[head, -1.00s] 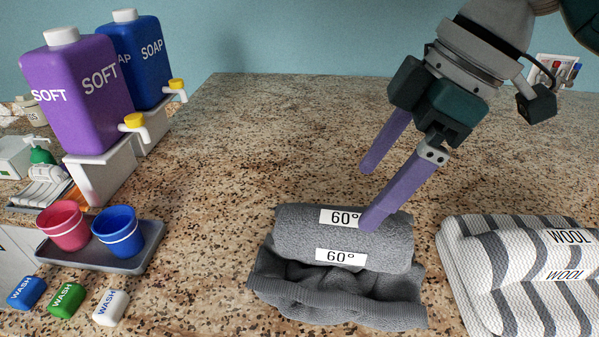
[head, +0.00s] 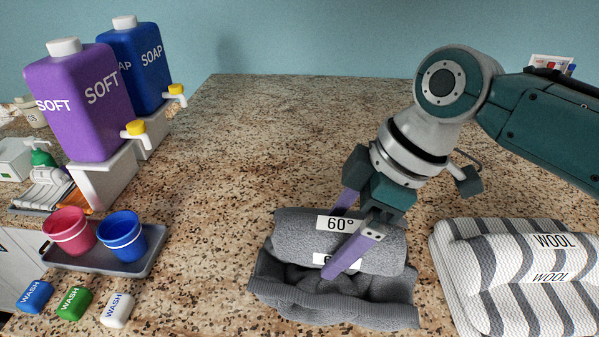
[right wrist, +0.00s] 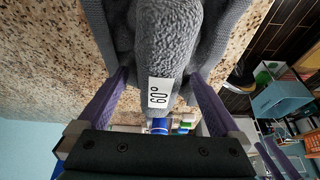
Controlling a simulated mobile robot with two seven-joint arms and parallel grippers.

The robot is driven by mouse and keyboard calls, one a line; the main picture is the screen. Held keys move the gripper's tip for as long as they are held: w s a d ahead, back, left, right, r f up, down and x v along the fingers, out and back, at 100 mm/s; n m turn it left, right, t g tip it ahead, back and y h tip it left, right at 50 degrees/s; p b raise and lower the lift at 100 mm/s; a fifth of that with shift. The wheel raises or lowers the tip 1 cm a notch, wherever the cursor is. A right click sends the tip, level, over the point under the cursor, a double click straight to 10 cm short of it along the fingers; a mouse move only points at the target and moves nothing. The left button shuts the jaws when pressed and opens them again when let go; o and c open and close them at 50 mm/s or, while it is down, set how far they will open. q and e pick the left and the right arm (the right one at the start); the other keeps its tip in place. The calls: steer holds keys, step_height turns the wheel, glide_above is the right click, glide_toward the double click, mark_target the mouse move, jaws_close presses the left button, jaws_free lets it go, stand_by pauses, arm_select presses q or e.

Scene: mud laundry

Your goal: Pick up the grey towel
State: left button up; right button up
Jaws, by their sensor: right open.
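The grey towel (head: 300,243) lies rolled and folded on the speckled counter, with white 60° labels on it. It also shows in the right wrist view (right wrist: 168,45), between my two purple fingers. My right gripper (head: 336,238) is open, with one finger in front of the towel roll and the other at its far side. In the right wrist view my right gripper (right wrist: 160,95) has its fingers apart on either side of the towel; I cannot tell if they touch it.
A striped wool towel (head: 480,285) lies to the right. To the left, a grey tray (head: 75,258) holds a red cup (head: 70,232) and a blue cup (head: 121,238). Several wash pods and the purple SOFT (head: 80,115) and blue SOAP (head: 148,75) dispensers stand there. The counter behind the towel is clear.

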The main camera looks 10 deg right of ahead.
steer(key=shift+f, duration=0.25)
stand_by(0.4)
jaws_close()
stand_by(0.6)
